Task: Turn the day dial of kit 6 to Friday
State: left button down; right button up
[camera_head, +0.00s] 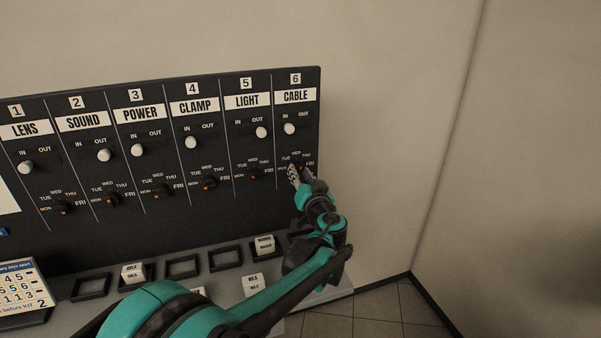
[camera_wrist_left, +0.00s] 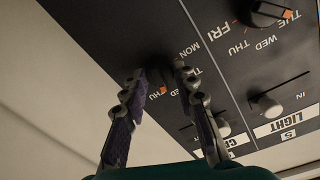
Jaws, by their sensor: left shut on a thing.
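The day dial of kit 6 (camera_head: 299,163) sits low in the CABLE column at the right end of the black panel. My left gripper (camera_head: 297,174) is at this dial and partly covers it in the head view. In the left wrist view, my left gripper (camera_wrist_left: 164,80) has its two fingers on either side of the dark knob (camera_wrist_left: 159,72) and is shut on it. The day labels around it are partly hidden. My right gripper is in neither view.
The day dial of kit 5 (camera_head: 254,172) is close on the left. The kit 6 slider knob (camera_head: 289,129) is above the dial, at the IN side. A grey ledge with black frames and white blocks (camera_head: 264,246) runs below the panel. Right of the panel is bare wall.

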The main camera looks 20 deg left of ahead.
pick_arm(q)
jog(key=m+p, duration=0.1)
jog(key=m, duration=0.2)
jog(key=shift+r+m, duration=0.1)
jog(key=shift+m, duration=0.2)
jog(key=m+p, duration=0.1)
jog(key=m, duration=0.6)
jog(key=shift+m+g+p, duration=0.3)
jog(key=shift+m+p, duration=0.1)
jog(key=shift+m+y, duration=0.3)
jog(key=shift+m, duration=1.4)
jog(key=c, duration=1.2)
grip_release()
jog(key=shift+o, duration=0.2)
